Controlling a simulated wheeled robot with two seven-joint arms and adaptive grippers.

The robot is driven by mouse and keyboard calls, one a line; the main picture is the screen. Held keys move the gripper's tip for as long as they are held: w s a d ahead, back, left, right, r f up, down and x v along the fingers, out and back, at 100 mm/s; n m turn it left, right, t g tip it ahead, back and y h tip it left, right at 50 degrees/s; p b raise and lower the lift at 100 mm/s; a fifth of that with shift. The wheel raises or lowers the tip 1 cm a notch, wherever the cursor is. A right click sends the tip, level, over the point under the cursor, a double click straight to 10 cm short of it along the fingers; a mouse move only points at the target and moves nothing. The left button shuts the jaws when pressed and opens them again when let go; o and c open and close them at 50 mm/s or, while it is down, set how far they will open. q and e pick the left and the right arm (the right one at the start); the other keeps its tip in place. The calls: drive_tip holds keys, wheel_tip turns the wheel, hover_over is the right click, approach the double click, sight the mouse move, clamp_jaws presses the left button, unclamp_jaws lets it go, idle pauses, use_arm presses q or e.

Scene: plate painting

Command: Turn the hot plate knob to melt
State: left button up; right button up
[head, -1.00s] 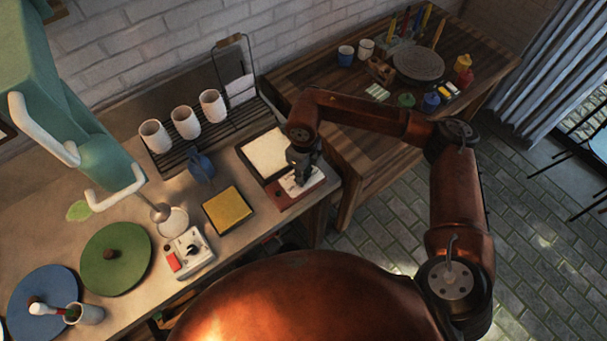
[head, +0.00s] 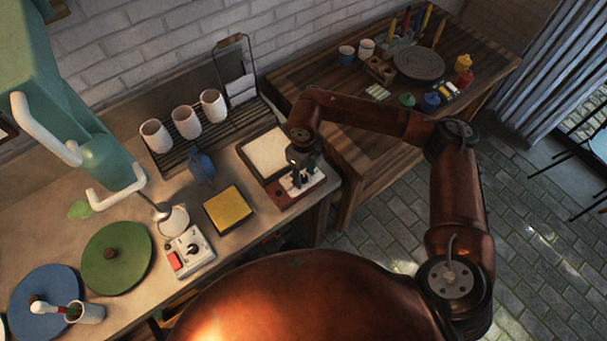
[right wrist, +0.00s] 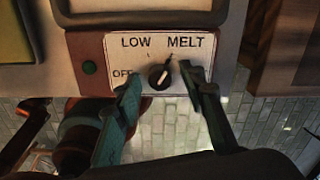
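The hot plate (head: 290,196) has a pale square top and a red-brown front with a white label panel. In the right wrist view its panel (right wrist: 105,45) reads OFF, LOW and MELT around a small black knob (right wrist: 159,76). The knob's white mark tilts up and to the right; its exact setting is hard to tell. My right gripper (head: 297,180) is over this panel, and in the head view it hides the knob. In the right wrist view its two fingers (right wrist: 160,76) are apart, one on each side of the knob, with gaps visible. My left gripper is not in view.
A yellow block in a dark tray (head: 229,208) lies left of the hot plate. A white box with a dial and red switch (head: 188,250) stands farther left. A rack with white cups (head: 186,122) is behind. A wooden table (head: 340,85) stands at the back right.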

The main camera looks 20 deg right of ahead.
sight(304, 177)
wheel_tip(304, 177, up, 12)
idle(0.7)
idle(0.4)
